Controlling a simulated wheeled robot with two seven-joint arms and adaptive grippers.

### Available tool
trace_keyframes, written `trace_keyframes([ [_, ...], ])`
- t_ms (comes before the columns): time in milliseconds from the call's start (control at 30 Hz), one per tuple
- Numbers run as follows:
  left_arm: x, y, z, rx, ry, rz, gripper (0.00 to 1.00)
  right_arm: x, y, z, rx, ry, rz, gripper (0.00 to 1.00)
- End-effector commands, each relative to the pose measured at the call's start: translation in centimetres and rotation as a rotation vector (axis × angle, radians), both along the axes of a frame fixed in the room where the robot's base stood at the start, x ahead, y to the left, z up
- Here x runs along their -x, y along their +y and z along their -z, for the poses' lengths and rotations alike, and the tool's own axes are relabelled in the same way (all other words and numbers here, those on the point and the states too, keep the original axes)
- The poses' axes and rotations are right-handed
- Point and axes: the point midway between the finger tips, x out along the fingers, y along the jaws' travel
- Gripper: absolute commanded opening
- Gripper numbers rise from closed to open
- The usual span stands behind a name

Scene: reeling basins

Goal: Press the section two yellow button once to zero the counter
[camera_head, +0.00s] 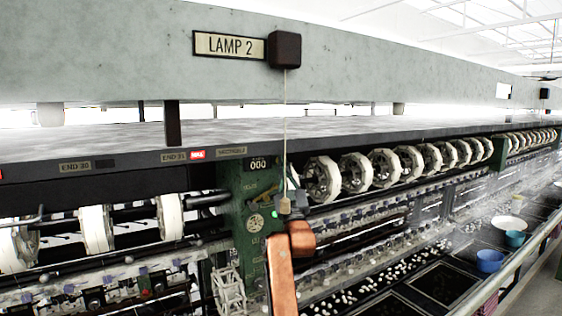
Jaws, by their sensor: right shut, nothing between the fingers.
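A green machine post (245,215) stands near the middle of the head view. A counter (258,165) near its top reads 000. I cannot make out a yellow button; my right arm and gripper cover part of the post's right side. My right gripper (291,193) is shut and empty, small and partly blurred in front of the post's right edge. I cannot tell whether it touches anything. A small green light (275,214) shows beside it. My left gripper is not in view.
A pull cord (285,120) hangs from a dark box (285,50) beside the LAMP 2 plate (229,45), down to my right gripper. White reels (322,180) line the machine. Blue (490,260) and teal (515,239) bowls stand among basins at right.

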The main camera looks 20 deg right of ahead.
Motion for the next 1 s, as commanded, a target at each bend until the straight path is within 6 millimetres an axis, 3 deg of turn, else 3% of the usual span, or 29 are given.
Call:
trace_keyframes([
  [333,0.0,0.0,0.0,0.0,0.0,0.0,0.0,-0.1,0.1,0.1,0.0,0.003,-0.002,0.0],
  [733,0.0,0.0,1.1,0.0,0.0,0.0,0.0,1.6,-0.2,0.3,0.0,0.001,0.0,0.0],
  [1000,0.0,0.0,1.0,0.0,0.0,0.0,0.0,1.7,-0.2,0.1,-0.001,0.001,-0.001,0.0],
])
